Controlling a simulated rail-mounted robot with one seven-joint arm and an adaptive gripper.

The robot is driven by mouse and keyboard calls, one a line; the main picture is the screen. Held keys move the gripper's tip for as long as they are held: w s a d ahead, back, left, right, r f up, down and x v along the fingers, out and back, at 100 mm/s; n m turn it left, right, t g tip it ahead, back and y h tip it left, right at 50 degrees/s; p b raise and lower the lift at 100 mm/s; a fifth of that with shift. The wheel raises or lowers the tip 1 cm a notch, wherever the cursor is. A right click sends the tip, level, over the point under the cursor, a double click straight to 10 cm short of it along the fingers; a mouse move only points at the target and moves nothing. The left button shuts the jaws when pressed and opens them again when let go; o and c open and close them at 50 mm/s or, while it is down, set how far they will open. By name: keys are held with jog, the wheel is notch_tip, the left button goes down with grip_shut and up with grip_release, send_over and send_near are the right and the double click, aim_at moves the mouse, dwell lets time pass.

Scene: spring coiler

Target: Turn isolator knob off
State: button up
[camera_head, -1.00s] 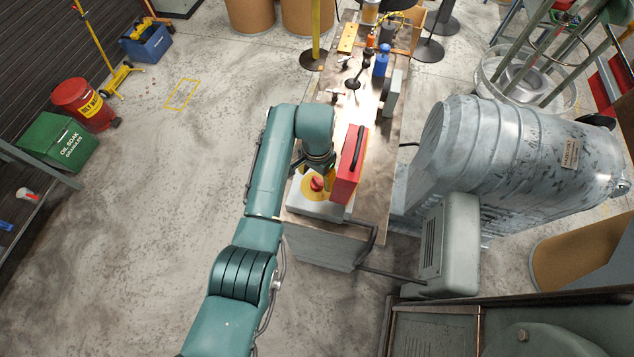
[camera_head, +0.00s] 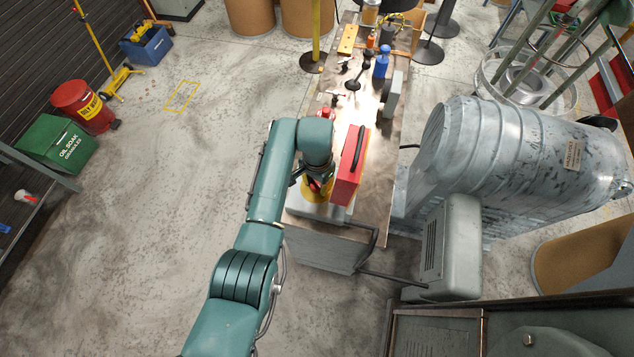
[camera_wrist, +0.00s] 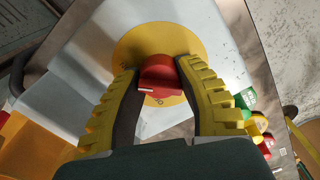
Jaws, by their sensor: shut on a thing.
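The red isolator knob (camera_wrist: 160,74) sits on a yellow round plate (camera_wrist: 134,40) on a light grey box (camera_wrist: 85,45) in the wrist view. My gripper (camera_wrist: 157,75) has its two yellow ribbed fingers on either side of the knob, shut on it. A white mark shows on the knob's near left edge. In the head view my gripper (camera_head: 318,188) is over the yellow plate on the grey box (camera_head: 318,210) at the near end of the bench. There my wrist and fingers hide most of the knob.
A red case (camera_head: 350,166) stands upright close to the right of my gripper. Green, yellow and red buttons (camera_wrist: 252,118) are at the right in the wrist view. Clamps (camera_head: 355,82) and a blue bottle (camera_head: 382,62) stand farther along the bench.

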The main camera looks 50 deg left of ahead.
jog(key=shift+n, duration=0.3)
grip_shut()
jog(key=shift+n+p, duration=0.7)
jog(key=shift+n, duration=0.2)
jog(key=n+p, duration=0.1)
jog(key=n, duration=0.2)
jog(key=shift+s+f+n, duration=0.1)
jog(key=shift+n, duration=0.3)
jog(key=n+p, duration=0.1)
jog(key=n, duration=0.4)
jog(key=shift+f+n, duration=0.1)
jog(key=shift+n, duration=0.2)
jog(key=o, duration=1.2)
grip_release()
jog(key=shift+o, duration=0.2)
